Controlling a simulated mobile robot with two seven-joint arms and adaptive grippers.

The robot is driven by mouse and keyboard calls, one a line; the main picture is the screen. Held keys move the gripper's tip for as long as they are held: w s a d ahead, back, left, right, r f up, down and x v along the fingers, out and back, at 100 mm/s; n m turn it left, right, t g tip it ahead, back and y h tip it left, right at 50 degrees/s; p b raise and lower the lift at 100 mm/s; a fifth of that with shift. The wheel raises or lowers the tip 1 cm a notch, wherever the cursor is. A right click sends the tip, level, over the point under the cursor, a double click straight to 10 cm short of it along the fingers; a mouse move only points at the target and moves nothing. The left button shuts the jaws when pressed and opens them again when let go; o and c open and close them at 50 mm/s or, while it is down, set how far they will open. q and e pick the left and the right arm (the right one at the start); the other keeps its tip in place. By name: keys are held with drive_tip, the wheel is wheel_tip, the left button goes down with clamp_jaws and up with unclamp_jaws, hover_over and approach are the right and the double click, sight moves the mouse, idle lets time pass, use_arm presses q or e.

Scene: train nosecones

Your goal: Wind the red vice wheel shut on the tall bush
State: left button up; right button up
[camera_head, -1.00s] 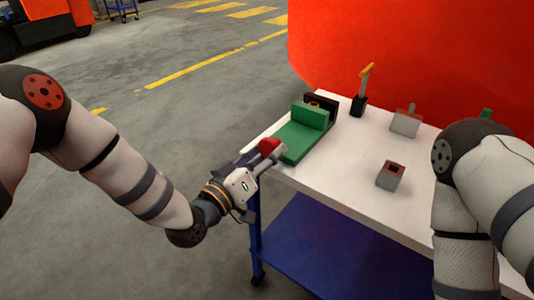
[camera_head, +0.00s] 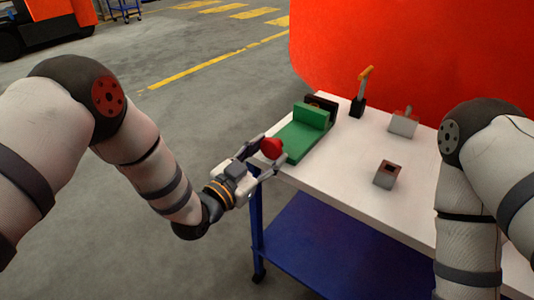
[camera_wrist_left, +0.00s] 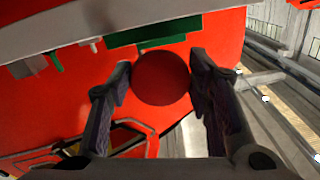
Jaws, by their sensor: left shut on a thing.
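The green vice (camera_head: 300,135) lies on the white table top, with its red wheel (camera_head: 271,148) at the near left end, by the table's edge. My left gripper (camera_head: 268,156) is shut on the red wheel. In the left wrist view the round red wheel (camera_wrist_left: 161,78) sits between my two dark fingers (camera_wrist_left: 160,85), one at each side. At the vice's far end, a small brownish top (camera_head: 315,104) shows between the green jaw and the dark end plate. It may be the tall bush, mostly hidden by the jaw. My right gripper is out of view.
A grey block with a brown top (camera_head: 387,174), a grey block with a knob (camera_head: 403,123) and a black stand with an orange lever (camera_head: 359,104) stand on the table top (camera_head: 340,190). My right arm (camera_head: 465,200) hangs over the right side. A blue shelf (camera_head: 320,245) lies below.

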use_arm(q)
drive_tip(key=shift+m, duration=0.5)
drive_tip(key=o, duration=1.1)
drive_tip(key=shift+a, duration=0.1)
drive_tip(key=v, duration=1.2)
